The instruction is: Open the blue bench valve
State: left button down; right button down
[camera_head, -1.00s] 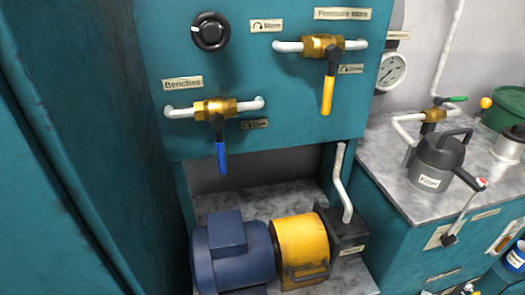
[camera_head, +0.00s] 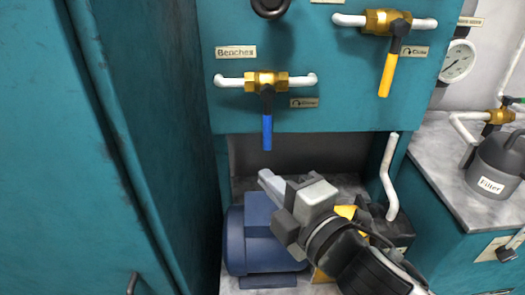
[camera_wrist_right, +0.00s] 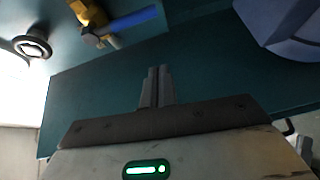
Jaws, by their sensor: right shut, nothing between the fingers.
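The blue bench valve handle (camera_head: 267,132) hangs straight down from a brass valve body (camera_head: 266,81) on the teal panel, under the "Benches" label (camera_head: 236,52). In the right wrist view the blue handle (camera_wrist_right: 135,22) shows at the top, apart from the fingers. My right gripper (camera_head: 265,176) is below the handle's lower end and a little apart from it in the picture, in front of the blue motor. Its fingers are shut and empty, and they also show together in the right wrist view (camera_wrist_right: 157,72). My left gripper is not in view.
A yellow-handled valve (camera_head: 388,75) is on the panel to the right. The blue motor (camera_head: 252,240) stands in the recess below, partly hidden by my right arm. A teal cabinet wall (camera_head: 130,120) closes off the left. A filter can (camera_head: 492,165) stands on the right counter.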

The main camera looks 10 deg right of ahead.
aim_at(267, 121)
jog(key=shift+s+r+n, duration=0.1)
jog(key=shift+r+n, duration=0.4)
jog(key=shift+r, duration=0.15)
jog(key=w, duration=0.9)
jog(key=shift+w+d, duration=0.25)
jog(key=shift+d, duration=0.1)
